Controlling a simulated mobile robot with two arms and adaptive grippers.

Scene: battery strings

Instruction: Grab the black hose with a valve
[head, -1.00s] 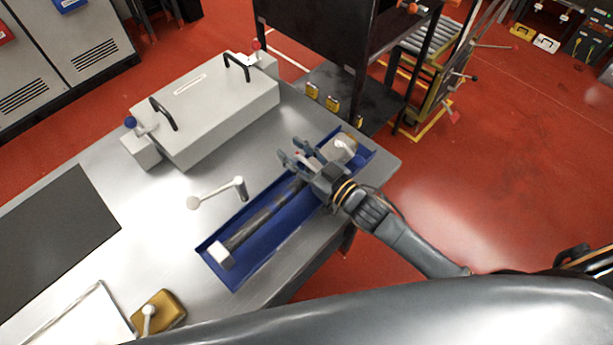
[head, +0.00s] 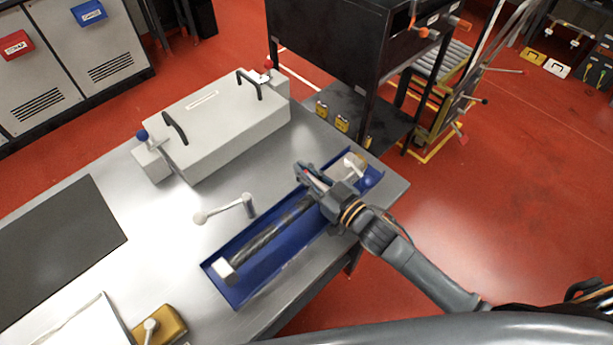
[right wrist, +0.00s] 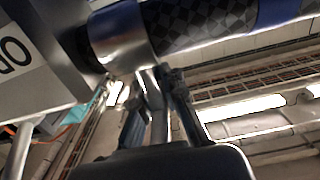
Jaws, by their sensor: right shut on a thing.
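The black hose (head: 265,237) lies lengthwise in a long blue tray (head: 240,297) on the metal table, with a pale block (head: 227,270) at its near left end. A grey-beige valve part with a white lever (head: 353,163) sits at the tray's far right end. My right gripper (head: 313,178) is over the tray and shut on the hose near the valve end; its fingers hide that stretch. In the right wrist view, the hose (right wrist: 205,20) shows a checkered black surface, a metal collar (right wrist: 118,38) and a grey valve body (right wrist: 35,70). My left gripper is out of view.
A light grey box (head: 215,120) with two black handles stands behind the tray. A white crank lever (head: 225,208) is on the table left of the tray. A dark mat (head: 60,245) lies at left. A black rack (head: 345,40) stands beyond the table.

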